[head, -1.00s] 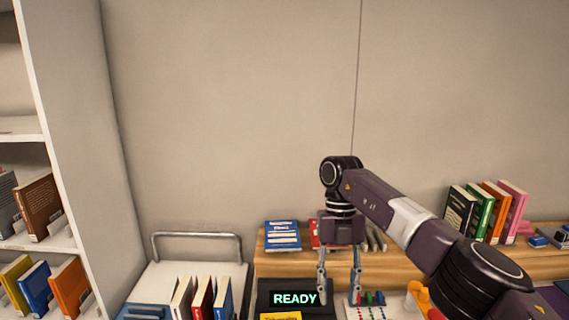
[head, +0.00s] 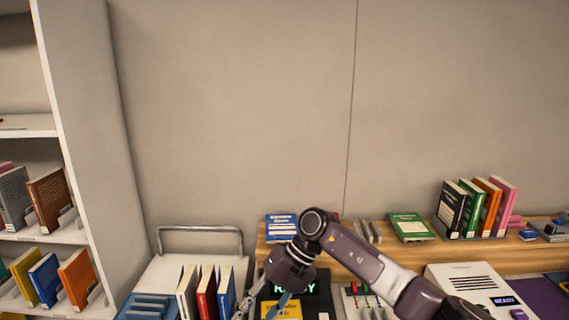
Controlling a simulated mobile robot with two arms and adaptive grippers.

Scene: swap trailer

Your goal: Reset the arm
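My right arm comes in from the lower right and bends down at its wrist. My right gripper (head: 261,305) is at the bottom edge, in front of the dark device with the lit green sign (head: 318,288). Its two fingers are spread apart, and no object shows held between them. The fingertips are close to the picture's lower edge, and the wrist hides part of the sign. A yellow book (head: 284,311) lies below the sign, beside the fingers. My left gripper is not in view.
A cart (head: 200,241) with upright books stands left of the gripper, and a white bookshelf (head: 82,120) is at far left. A wooden ledge (head: 350,262) bears a blue book (head: 282,227), a green book (head: 410,227) and upright books. A white device (head: 473,283) stands at right. The wall above is clear.

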